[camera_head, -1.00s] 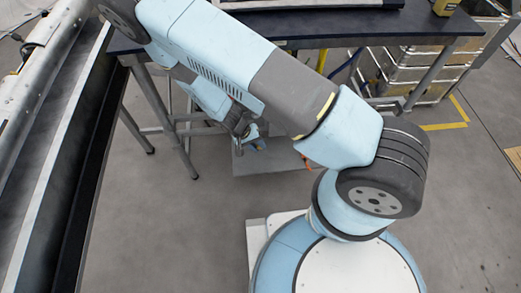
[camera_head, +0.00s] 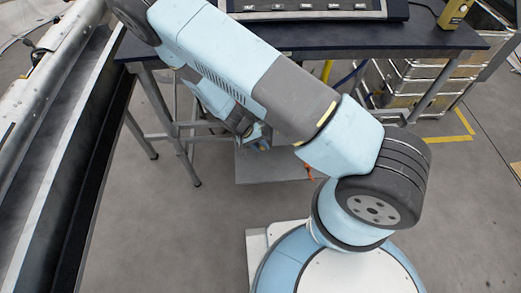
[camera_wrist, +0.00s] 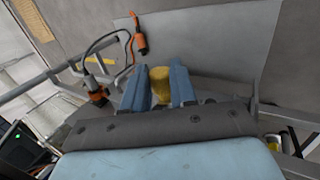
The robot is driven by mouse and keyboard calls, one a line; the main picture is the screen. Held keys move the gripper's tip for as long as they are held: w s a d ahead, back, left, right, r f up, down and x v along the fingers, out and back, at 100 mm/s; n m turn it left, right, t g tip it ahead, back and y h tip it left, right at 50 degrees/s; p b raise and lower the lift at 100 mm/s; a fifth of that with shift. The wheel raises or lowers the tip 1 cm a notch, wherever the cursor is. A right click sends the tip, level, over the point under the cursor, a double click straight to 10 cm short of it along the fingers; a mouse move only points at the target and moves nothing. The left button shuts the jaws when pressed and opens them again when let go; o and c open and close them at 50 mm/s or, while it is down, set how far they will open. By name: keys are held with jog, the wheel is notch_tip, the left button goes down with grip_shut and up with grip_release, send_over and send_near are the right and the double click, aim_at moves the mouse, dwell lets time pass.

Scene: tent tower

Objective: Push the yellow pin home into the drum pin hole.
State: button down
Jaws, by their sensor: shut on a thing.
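My gripper (camera_wrist: 159,88) shows in the wrist view as two blue fingers shut on a yellow piece, which I take to be the yellow pin (camera_wrist: 161,84). Only its blunt yellow end shows between the fingers; the rest is hidden. In the head view my gripper (camera_head: 254,137) is small and partly covered by my arm, below the dark table's front edge. The pin cannot be made out there. I cannot identify the drum pin hole in either view.
A dark table (camera_head: 300,38) on metal legs stands behind my arm. A long metal trough-like structure (camera_head: 60,140) runs along the left. Metal cases (camera_head: 410,85) stand at the right. An orange cabled part (camera_wrist: 140,42) lies near my gripper in the wrist view.

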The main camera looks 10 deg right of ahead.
jog(key=shift+w, duration=1.4)
jog(key=shift+w+d+r, duration=0.1)
jog(key=shift+w+r, duration=0.05)
jog(key=shift+w, duration=2.6)
dwell(1.2)
jog(key=c, duration=0.8)
grip_release()
jog(key=shift+w+r, duration=0.1)
jog(key=shift+w, duration=0.05)
jog(key=s, duration=1.1)
jog(key=shift+s+f, duration=0.25)
jog(key=shift+s, duration=0.05)
